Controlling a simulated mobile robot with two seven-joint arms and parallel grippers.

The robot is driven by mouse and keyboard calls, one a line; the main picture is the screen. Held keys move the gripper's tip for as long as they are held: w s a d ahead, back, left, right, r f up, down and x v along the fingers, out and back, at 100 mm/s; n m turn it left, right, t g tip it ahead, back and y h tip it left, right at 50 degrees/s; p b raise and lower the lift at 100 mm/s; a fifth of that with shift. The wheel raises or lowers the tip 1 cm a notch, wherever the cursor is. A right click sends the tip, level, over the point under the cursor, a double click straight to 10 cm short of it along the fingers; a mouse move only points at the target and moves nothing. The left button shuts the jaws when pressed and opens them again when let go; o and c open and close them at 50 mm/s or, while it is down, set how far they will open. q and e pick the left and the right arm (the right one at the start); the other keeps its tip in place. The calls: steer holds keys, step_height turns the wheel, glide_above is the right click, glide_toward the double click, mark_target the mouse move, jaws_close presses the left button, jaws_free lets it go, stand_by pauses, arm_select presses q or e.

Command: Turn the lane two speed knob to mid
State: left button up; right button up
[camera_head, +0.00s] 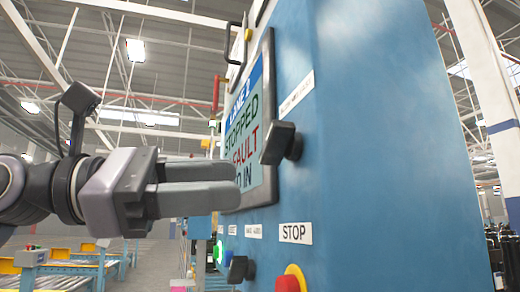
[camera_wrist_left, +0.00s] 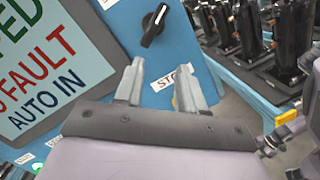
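A black knob (camera_head: 281,143) sticks out from the front of the blue control cabinet (camera_head: 400,150), right of a screen (camera_head: 247,140) reading "LANE 2 STOPPED", "FAULT" and "IN". A label (camera_head: 297,92) above the knob is too small to read. The left wrist view shows this knob (camera_wrist_left: 155,24) with a white pointer mark, beyond my fingertips. My left gripper (camera_head: 236,183) is in front of the screen, left of and lower than the knob in the head view. In the left wrist view its fingers (camera_wrist_left: 160,85) are apart, with nothing held between them.
Below are a second black knob (camera_head: 238,269), a STOP label (camera_head: 295,233) and a red button (camera_head: 288,284) with a yellow ring. A black handle (camera_head: 234,45) is at the cabinet's upper left. Roller conveyors (camera_head: 60,280) stand at lower left. Dark machine parts (camera_wrist_left: 240,35) show at right.

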mark_target(266, 143)
arm_select(q)
step_height(266, 143, up, 4)
steer(key=s+a+m+t+y, duration=0.2)
steer(key=s+t, duration=0.1)
steer(key=p+x, duration=0.1)
steer(key=x, duration=0.6)
steer(key=shift+d+r+p, duration=0.15)
steer(key=shift+d+p, duration=0.15)
steer(key=shift+p, duration=0.05)
jaws_close()
